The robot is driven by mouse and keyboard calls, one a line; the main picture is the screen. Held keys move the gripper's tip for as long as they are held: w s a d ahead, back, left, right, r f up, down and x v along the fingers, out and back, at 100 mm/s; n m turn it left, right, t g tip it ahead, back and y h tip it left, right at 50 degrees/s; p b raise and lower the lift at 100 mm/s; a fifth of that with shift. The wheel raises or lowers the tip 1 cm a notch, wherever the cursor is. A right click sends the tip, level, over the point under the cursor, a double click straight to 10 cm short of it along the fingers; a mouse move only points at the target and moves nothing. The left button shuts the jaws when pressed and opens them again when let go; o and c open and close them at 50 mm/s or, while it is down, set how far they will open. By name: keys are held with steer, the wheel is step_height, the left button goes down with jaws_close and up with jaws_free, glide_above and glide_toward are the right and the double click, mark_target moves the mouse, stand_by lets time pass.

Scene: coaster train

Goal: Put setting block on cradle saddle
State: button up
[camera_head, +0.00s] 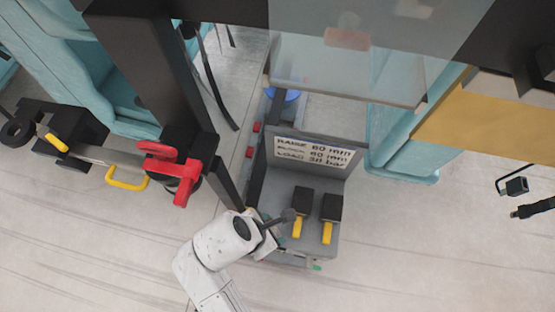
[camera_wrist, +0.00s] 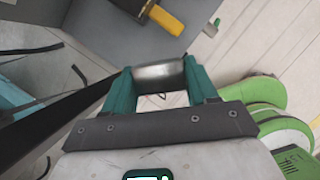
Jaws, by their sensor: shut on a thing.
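Two black blocks with yellow handles, which look like setting blocks, stand side by side on the grey cart (camera_head: 345,180): a left one (camera_head: 302,197) and a right one (camera_head: 331,207). One yellow handle (camera_wrist: 164,18) shows at the top of the wrist view. My gripper (camera_wrist: 160,84) has its teal fingers closed on a dark, shiny cylindrical grip (camera_wrist: 158,74). I cannot make out which part is the cradle saddle.
A dark post (camera_head: 155,70) with a red clamp (camera_head: 172,170) stands at left, near a metal bar with a yellow handle (camera_head: 127,179). Teal train seats (camera_head: 405,150) lie beyond. The floor at lower right is clear.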

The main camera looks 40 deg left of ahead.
glide_above(276, 217)
steer(key=f, duration=0.6)
steer(key=shift+s+d+f, duration=0.1)
steer(key=shift+s+d, duration=0.1)
steer(key=shift+f+b, duration=0.3)
steer(key=shift+f, duration=1.2)
steer(key=o, duration=1.1)
steer(key=shift+f, duration=0.15)
steer(key=v, duration=1.2)
